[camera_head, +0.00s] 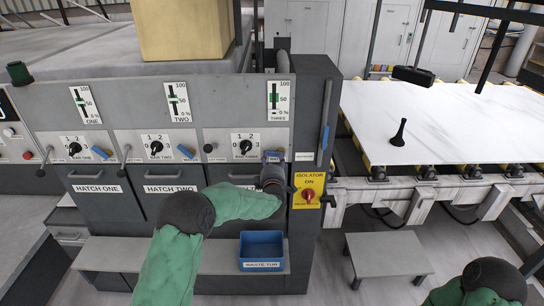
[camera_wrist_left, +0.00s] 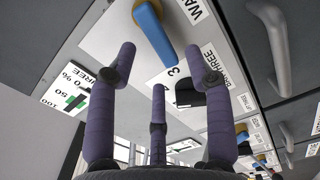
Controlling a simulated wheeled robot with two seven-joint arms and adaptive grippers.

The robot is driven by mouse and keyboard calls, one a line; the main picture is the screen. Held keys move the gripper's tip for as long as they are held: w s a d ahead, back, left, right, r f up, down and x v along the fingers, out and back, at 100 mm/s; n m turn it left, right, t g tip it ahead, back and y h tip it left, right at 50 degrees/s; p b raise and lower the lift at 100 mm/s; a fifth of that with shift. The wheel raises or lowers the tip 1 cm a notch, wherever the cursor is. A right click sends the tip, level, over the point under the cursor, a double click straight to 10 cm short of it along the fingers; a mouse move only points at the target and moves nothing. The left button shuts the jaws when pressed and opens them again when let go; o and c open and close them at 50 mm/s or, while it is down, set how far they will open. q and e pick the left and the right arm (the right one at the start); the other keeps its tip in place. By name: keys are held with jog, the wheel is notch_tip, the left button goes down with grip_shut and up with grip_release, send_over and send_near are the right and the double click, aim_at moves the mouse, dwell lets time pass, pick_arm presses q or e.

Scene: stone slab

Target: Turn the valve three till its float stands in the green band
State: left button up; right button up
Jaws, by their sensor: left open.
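Gauge three (camera_head: 274,101) is a white upright scale with a green band near its middle; its float is too small to tell. In the left wrist view the gauge (camera_wrist_left: 72,92) lies at the left. Valve three's blue lever (camera_head: 272,155) is right of the BAR THREE dial (camera_head: 245,147), partly hidden by my gripper. The lever (camera_wrist_left: 155,30) shows at the top of the wrist view, the dial's black knob (camera_wrist_left: 187,94) below it. My left gripper (camera_head: 274,174) is open, its purple fingers (camera_wrist_left: 162,62) in front of the panel. The lever appears beyond the fingertips, not gripped. My right gripper is out of view.
The blue waste tub (camera_head: 262,250) stands on the ledge below. The yellow isolator plate (camera_head: 307,190) is just right of my gripper. Hatch two (camera_head: 170,204) is left of my forearm. A white slab (camera_head: 450,115) lies on the roller bed at right.

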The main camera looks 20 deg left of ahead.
aim_at(275, 153)
pick_arm(q)
jog(key=shift+x, duration=1.3)
grip_shut()
jog(key=shift+m, duration=0.3)
jog(key=shift+d+r+m+b, duration=0.1)
jog(key=shift+d+m+b, duration=0.05)
jog(key=shift+m+b, duration=0.2)
jog(key=shift+d+r+m, duration=0.15)
jog(key=shift+r+m, duration=0.15)
jog(key=shift+m, duration=0.85)
jog(key=shift+w+d+r+m, duration=0.1)
jog(key=shift+d+r+m, duration=0.15)
jog(key=shift+m, duration=0.7)
jog(key=shift+w+d+r+m, duration=0.1)
jog(key=shift+d+r+m, duration=0.1)
jog(key=shift+m, duration=0.75)
